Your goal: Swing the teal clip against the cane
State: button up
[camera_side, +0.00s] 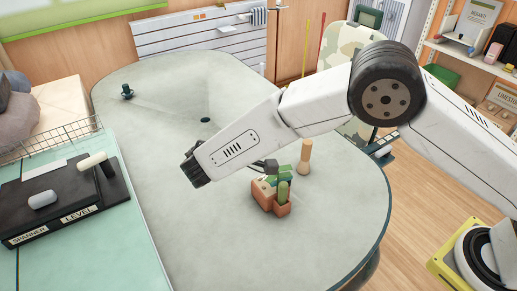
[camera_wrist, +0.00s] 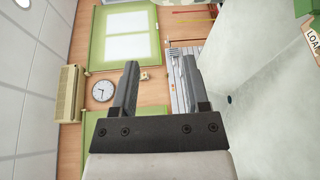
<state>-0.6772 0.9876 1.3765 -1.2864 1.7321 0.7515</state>
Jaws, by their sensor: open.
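My gripper (camera_wrist: 158,76) is open in the wrist view, with nothing between its two dark fingers. It faces the far wall, with the table at the right of that view. In the side view the dark end of my arm hangs over the middle of the table; its fingers are not clear there. I cannot pick out the teal clip or the cane for certain. A terracotta holder (camera_side: 264,201) with green pieces (camera_side: 283,188) stands on the table, right of and below my arm's end. A wooden peg-shaped thing (camera_side: 305,158) stands behind it.
The grey table (camera_side: 170,130) is mostly bare, with a dark hole (camera_side: 205,120) and a dark cup (camera_side: 127,91) farther back. A black unit (camera_side: 60,205) and wire basket (camera_side: 60,138) stand at left.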

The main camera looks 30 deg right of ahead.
jog(key=w+d+f+n+t+y, duration=0.1)
jog(key=w+d+f+n+y, duration=0.85)
jog(key=f+n+y, duration=0.2)
jog(key=s+d+r+n+t+y, duration=0.1)
jog(key=s+d+r+n+y, duration=0.2)
jog(key=s+r+n+y, duration=0.55)
jog(key=s+d+r+n+y, duration=0.4)
jog(key=n+y, duration=0.2)
jog(key=y, duration=0.6)
notch_tip(320, 180, down, 26)
jog(key=shift+a+r, duration=0.2)
jog(key=shift+a, duration=0.05)
jog(key=shift+w+a, duration=0.1)
jog(key=shift+w, duration=0.05)
